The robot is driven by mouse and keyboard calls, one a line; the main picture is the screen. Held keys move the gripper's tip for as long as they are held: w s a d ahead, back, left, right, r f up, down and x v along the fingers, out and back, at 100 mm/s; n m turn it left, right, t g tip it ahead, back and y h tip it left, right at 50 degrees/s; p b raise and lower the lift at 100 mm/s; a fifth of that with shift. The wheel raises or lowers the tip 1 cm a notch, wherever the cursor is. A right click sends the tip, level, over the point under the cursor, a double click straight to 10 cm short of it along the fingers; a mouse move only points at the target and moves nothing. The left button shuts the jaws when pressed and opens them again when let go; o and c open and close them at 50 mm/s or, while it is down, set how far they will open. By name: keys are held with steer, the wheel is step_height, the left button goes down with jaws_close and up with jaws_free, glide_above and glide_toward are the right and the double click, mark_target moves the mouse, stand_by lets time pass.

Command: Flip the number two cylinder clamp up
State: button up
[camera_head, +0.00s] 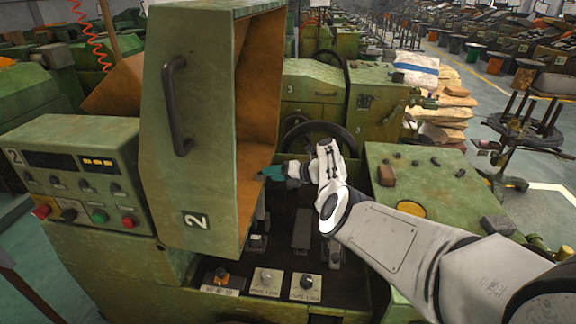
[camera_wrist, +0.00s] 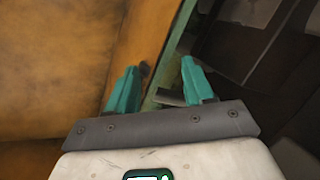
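The number two machine has a green hood (camera_head: 188,130) marked "2", standing raised with its orange inner side facing right. My gripper (camera_head: 268,174) reaches in from the right, at the hood's inner lower edge, above the dark machine bed. In the wrist view, my gripper (camera_wrist: 160,66) has its two teal fingers spread apart. The orange panel and green edge of the hood (camera_wrist: 158,45) lie beyond and between them, with a small dark part (camera_wrist: 145,72) near the left fingertip. I cannot tell which part is the cylinder clamp; nothing is visibly held.
A control box (camera_head: 85,180) with buttons is at the left. Knobs (camera_head: 265,280) line the front below the bed. Dark upright parts (camera_head: 302,230) stand in the bed under my gripper. A green machine block (camera_head: 440,190) lies right, beside my arm.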

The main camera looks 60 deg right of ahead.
steer(key=p+v, duration=0.1)
steer(key=v, duration=0.4)
steer(key=shift+s+d+r, duration=0.15)
steer(key=shift+s+r, duration=0.15)
steer(key=shift+s, duration=0.05)
